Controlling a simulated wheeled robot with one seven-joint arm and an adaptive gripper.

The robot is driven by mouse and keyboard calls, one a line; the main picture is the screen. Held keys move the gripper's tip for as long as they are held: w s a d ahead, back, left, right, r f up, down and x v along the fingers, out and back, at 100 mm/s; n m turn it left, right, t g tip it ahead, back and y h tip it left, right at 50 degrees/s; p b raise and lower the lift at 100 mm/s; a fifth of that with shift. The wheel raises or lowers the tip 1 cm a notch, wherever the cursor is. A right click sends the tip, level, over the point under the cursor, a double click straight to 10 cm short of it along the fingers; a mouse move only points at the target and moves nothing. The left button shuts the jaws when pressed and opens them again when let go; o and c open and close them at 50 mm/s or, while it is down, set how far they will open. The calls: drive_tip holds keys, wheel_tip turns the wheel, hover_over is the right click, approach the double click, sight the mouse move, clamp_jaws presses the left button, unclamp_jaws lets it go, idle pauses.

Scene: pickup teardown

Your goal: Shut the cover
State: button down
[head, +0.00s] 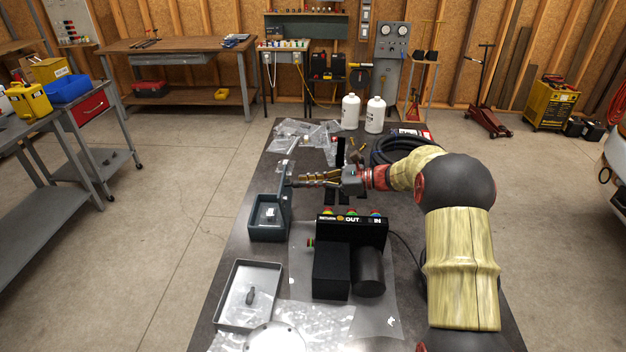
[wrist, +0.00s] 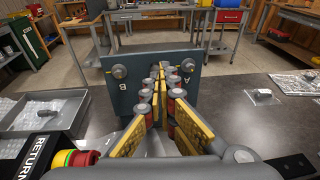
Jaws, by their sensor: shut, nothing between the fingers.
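A dark grey-blue box (head: 267,233) stands on the bench's left side. Its cover (head: 285,193) stands upright on the right side of the box, so the box is open. A small light-coloured item shows inside the box. In the wrist view the cover (wrist: 135,95) faces me, with round knobs and the letters A and B. My gripper (head: 297,182) is shut and empty, right of the cover, with its tips at the cover's outer face. In the wrist view my gripper's fingertips (wrist: 160,72) overlap the cover; I cannot tell whether they touch it.
A black control unit (head: 350,240) with coloured buttons stands in front of my gripper. A grey tray (head: 233,318) holding a small dark part lies at the near left. Plastic bags (head: 303,135), white bottles (head: 350,112) and a coiled black hose (head: 390,150) are farther back.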

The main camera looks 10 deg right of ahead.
sight(283, 179)
drive_tip(key=a+h+p, duration=0.1)
drive_tip(key=p, duration=0.2)
drive_tip(key=w+a+r+g+h+p, duration=0.1)
drive_tip(key=a+p, duration=0.1)
drive_tip(key=p, duration=0.1)
drive_tip(key=a+r+h+p, duration=0.1)
drive_tip(key=a+h+p, duration=0.1)
drive_tip(key=p, duration=0.1)
drive_tip(key=shift+w+r+n, duration=0.2)
drive_tip(key=shift+n, duration=0.1)
drive_tip(key=a+h+p, duration=0.1)
drive_tip(key=p, duration=0.2)
drive_tip(key=a+g+h+p, duration=0.1)
drive_tip(key=p, duration=0.2)
drive_tip(key=shift+w+a, duration=0.4)
drive_tip(key=w+a+f+g+h+p, duration=0.1)
drive_tip(key=w+a+f+h+p, duration=0.1)
drive_tip(key=a+f+h+p, duration=0.3)
drive_tip(key=shift+w+a+f+g+p, duration=0.4)
drive_tip(key=shift+a+p, duration=1.35)
drive_tip(key=shift+p, duration=1.15)
drive_tip(key=shift+s+f, duration=0.15)
